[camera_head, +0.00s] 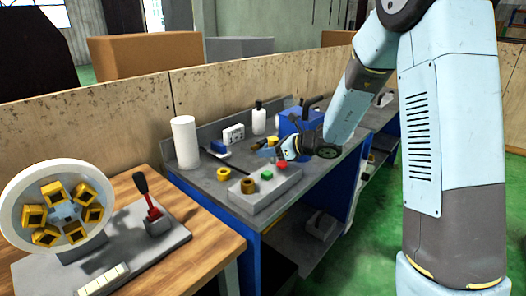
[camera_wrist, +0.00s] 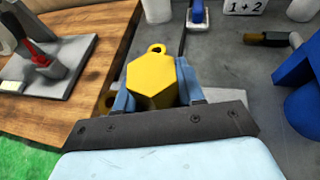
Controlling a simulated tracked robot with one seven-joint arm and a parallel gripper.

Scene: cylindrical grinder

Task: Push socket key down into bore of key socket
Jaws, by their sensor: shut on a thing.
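In the head view my gripper (camera_head: 282,150) is above the bench, over the back of a grey block, and the key is too small to make out surely. A brass ring with a dark opening, perhaps the key socket (camera_head: 248,186), sits at the block's front left. The key's lower end is hidden in the wrist view.
The grey block (camera_head: 268,200) also carries green (camera_head: 267,175) and red (camera_head: 282,165) buttons. A yellow ring (camera_head: 223,174) lies on the bench behind it. A white cylinder (camera_head: 186,142) and a white bottle (camera_head: 258,119) stand farther back.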

